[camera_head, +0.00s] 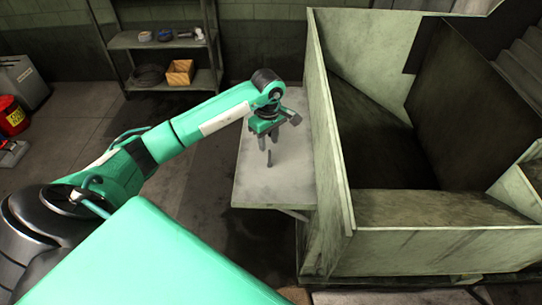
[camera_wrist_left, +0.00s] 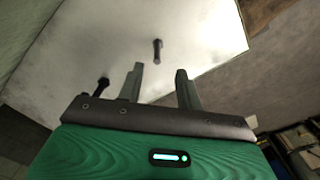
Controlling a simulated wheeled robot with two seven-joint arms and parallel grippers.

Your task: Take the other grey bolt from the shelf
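The shelf (camera_head: 262,188) is a pale grey flat plate fixed beside the big metal bin. A dark grey bolt (camera_head: 269,158) stands on it, just below my left gripper (camera_head: 268,143). In the left wrist view, this shelf (camera_wrist_left: 205,35) carries two bolts. One grey bolt (camera_wrist_left: 157,50) is ahead of the gap between my left fingertips (camera_wrist_left: 159,70). A second, darker bolt (camera_wrist_left: 102,88) is to the left, outside the left finger. My left gripper is open, with nothing between its fingers. Only one bolt shows clearly in the head view. My right gripper is not in view.
A large pale green metal bin (camera_head: 333,150) rises close on the right of the shelf. A storage rack (camera_head: 130,40) with a small wooden box (camera_head: 180,72) stands at the back left. A red canister (camera_head: 12,116) is at the far left. Open floor lies left of the shelf.

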